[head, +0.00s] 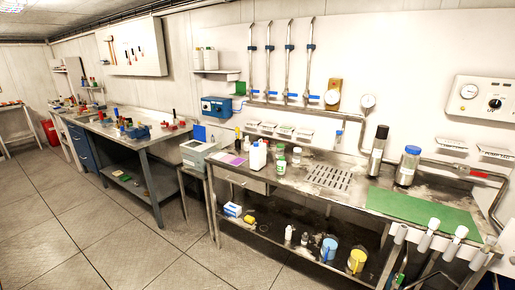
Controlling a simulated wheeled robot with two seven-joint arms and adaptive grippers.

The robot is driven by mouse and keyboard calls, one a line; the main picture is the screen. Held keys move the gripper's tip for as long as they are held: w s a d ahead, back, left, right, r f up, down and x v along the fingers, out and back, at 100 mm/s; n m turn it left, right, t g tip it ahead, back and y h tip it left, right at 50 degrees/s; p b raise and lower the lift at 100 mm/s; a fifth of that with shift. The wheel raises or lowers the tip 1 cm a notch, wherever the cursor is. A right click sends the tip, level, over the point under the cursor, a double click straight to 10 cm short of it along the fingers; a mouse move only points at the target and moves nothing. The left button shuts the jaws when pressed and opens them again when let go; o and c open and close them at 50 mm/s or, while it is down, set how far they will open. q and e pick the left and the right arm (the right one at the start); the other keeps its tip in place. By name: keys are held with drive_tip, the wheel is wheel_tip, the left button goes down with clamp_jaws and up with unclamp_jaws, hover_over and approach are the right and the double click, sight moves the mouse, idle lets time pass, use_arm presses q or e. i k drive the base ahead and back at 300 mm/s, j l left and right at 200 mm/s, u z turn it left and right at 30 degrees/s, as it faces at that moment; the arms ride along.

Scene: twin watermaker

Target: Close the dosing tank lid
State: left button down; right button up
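No dosing tank or open lid can be made out for certain. A clear cylinder with a blue cap (407,166) stands upright at the right of the steel bench, its cap on. A dark-topped cylinder (378,150) stands upright to its left. A white jug (258,155) and several small jars (281,164) stand near the bench's left part. A grey box-shaped device (198,152) sits on a stand left of the bench. Neither of my grippers is in view.
The steel bench (330,205) has a green mat (410,206) and a slotted drain. Its lower shelf holds a blue cup (328,250) and a yellow cup (356,261). White-topped fittings (428,235) stand at the front right. The tiled floor (100,245) is clear.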

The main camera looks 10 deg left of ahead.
sight(198, 131)
drive_tip(key=i+j+u, duration=0.1)
drive_tip(key=i+u, duration=0.6)
drive_tip(key=u, duration=0.2)
drive_tip(key=i+u, duration=0.3)
drive_tip(key=i, duration=0.35)
drive_tip(key=i+j+z, duration=0.1)
drive_tip(key=i+z, duration=0.15)
drive_tip(key=i+j+z, duration=0.2)
drive_tip(key=i, duration=0.2)
drive_tip(key=i+j+z, duration=0.2)
drive_tip(key=z, duration=0.25)
drive_tip(key=i+j+z, duration=0.3)
drive_tip(key=z, duration=0.15)
drive_tip(key=i+j+z, duration=0.25)
drive_tip(key=j+z, duration=0.2)
drive_tip(key=i+j+z, duration=0.25)
drive_tip(key=j, duration=0.15)
drive_tip(key=j+z, duration=0.2)
drive_tip(key=j, duration=0.15)
